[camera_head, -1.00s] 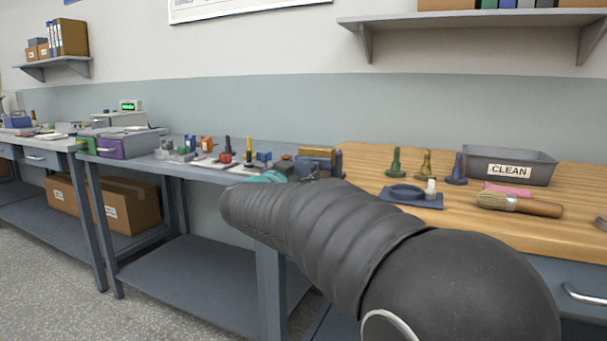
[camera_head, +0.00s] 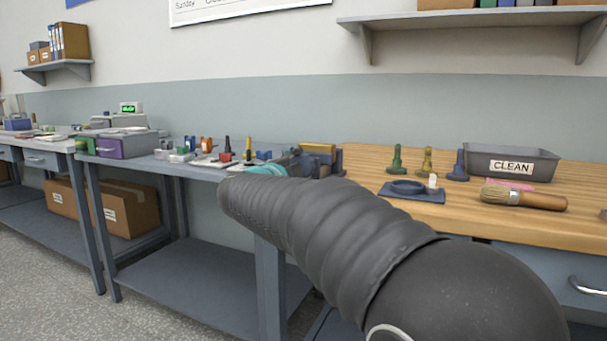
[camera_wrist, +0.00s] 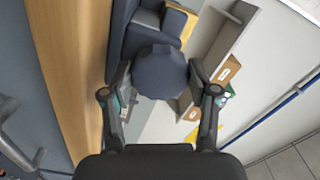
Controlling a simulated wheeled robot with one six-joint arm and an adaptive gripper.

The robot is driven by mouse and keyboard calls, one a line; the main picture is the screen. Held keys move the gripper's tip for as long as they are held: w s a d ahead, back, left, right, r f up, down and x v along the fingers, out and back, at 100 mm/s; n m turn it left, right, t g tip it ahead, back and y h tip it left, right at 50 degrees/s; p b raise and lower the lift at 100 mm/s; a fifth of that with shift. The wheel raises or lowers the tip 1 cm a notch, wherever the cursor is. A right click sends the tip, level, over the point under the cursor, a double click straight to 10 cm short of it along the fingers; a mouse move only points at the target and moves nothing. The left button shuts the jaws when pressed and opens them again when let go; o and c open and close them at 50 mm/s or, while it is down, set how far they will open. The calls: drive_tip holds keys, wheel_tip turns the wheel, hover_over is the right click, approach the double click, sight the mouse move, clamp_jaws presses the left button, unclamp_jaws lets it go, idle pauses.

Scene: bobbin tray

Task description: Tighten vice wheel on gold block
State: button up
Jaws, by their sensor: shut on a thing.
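The vice wheel (camera_wrist: 160,72) is a dark blue, many-sided knob in the middle of the wrist view. My gripper (camera_wrist: 159,68) has one finger on each side of it and is shut on it. The blue-grey vice body (camera_wrist: 138,36) is just beyond the wheel. The gold block (camera_wrist: 181,20) shows past it at the top, next to the vice. In the head view, the gold block (camera_head: 317,149) sits in the vice at the left end of the wooden top. My arm hides most of my gripper and the wheel there.
A wooden bench top (camera_head: 400,215) holds a dark blue fixture (camera_head: 408,190), green, gold and blue bobbin-like pieces, a brush (camera_head: 525,198) and a grey CLEAN tray (camera_head: 510,162). Several small coloured parts crowd the grey bench left of the vice.

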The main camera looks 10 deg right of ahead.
drive_tip(key=m+b, duration=0.1)
drive_tip(key=m, duration=0.2)
drive_tip(key=shift+f+m+b, duration=0.3)
drive_tip(key=shift+b, duration=0.1)
drive_tip(key=shift+r+m+b, duration=0.1)
drive_tip(key=shift+m+b, duration=0.75)
drive_tip(key=shift+m, duration=0.75)
drive_tip(key=o, duration=1.2)
drive_tip(key=shift+r, duration=0.15)
drive_tip(key=shift+c, duration=0.2)
drive_tip(key=shift+s, duration=0.1)
drive_tip(key=shift+s+a, duration=0.35)
drive_tip(key=shift+a, duration=0.05)
drive_tip(key=v, duration=1.1)
drive_tip(key=shift+d, duration=0.1)
